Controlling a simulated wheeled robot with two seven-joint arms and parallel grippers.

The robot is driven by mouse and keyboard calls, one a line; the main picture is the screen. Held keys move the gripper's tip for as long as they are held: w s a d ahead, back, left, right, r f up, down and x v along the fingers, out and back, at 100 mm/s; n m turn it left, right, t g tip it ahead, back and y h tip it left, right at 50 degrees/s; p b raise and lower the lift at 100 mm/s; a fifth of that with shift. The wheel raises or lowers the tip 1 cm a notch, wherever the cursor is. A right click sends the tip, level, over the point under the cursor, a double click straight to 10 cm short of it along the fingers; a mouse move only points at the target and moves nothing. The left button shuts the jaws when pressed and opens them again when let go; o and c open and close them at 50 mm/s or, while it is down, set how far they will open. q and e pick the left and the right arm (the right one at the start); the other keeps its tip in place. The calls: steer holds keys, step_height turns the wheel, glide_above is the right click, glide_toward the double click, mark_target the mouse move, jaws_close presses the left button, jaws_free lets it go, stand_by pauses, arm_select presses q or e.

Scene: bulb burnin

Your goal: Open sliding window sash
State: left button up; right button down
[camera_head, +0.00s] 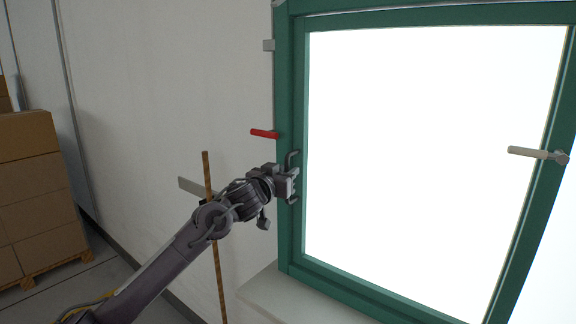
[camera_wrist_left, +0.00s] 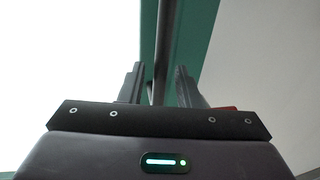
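The window has a green frame (camera_head: 291,240) around a bright white pane (camera_head: 430,150). A dark upright bar handle (camera_head: 293,156) stands at the left side of the green frame, partly hidden behind my gripper. My left gripper (camera_head: 293,185) is at this handle. In the left wrist view, the fingers of my left gripper (camera_wrist_left: 160,85) are apart, and the dark bar (camera_wrist_left: 164,40) runs between them with gaps showing on both sides. My right gripper is not in view.
A red lever (camera_head: 265,133) sticks out just left of the frame, above my gripper. A pale lever (camera_head: 535,153) is on the right side. A wooden pole (camera_head: 219,270) leans near my arm. A sill (camera_head: 270,297) lies below the window; stacked boxes (camera_head: 35,200) stand far left.

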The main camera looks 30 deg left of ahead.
arm_select(q)
steer(key=shift+w, duration=0.55)
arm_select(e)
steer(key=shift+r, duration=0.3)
arm_select(q)
jaws_close()
steer(key=shift+d+f, duration=0.1)
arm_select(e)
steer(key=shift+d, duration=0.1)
